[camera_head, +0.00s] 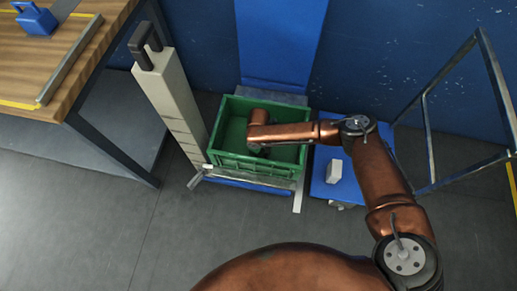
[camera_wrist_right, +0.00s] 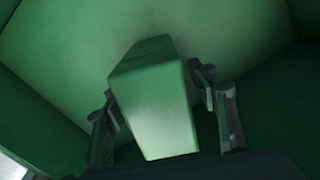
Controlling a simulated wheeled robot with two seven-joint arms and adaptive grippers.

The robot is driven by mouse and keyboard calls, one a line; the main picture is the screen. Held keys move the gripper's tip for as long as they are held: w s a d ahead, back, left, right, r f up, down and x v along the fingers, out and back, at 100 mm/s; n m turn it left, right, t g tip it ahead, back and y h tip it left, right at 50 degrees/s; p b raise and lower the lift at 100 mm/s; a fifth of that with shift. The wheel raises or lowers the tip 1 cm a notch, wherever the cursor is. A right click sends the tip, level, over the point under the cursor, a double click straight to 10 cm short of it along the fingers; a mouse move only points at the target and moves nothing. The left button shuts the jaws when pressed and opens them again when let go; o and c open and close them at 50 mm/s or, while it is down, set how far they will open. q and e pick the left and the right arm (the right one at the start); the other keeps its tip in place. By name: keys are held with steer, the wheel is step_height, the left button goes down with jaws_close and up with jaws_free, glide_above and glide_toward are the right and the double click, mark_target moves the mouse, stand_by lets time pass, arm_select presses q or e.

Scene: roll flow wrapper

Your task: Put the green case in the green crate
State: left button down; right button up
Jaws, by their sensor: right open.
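The green crate (camera_head: 250,168) stands on a low platform in the middle of the head view. My right arm reaches over its right side, and its wrist is inside the crate. The green case (camera_wrist_right: 157,100) is a tapered block in the right wrist view, with the green crate inside (camera_wrist_right: 75,35) around it. My right gripper (camera_wrist_right: 158,92) is open, with one finger on each side of the case. I cannot tell whether the fingers touch it. In the head view the case is hidden by my arm. My left gripper is not in view.
A pale post with a dark handle (camera_head: 171,98) stands left of the crate. A wooden table (camera_head: 75,35) with a blue case (camera_head: 36,19) is at upper left. A blue platform with a white block (camera_head: 334,172) is right of the crate. A metal frame (camera_head: 428,135) stands far right.

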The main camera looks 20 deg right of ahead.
steer(key=shift+r, duration=0.2)
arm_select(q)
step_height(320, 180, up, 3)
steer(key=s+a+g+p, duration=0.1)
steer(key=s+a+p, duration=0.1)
arm_select(e)
step_height(320, 180, up, 3)
steer(key=shift+r, duration=0.15)
arm_select(q)
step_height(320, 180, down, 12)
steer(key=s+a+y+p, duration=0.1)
steer(key=p, duration=0.2)
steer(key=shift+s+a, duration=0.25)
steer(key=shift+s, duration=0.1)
arm_select(e)
step_height(320, 180, up, 9)
steer(key=shift+f, duration=0.2)
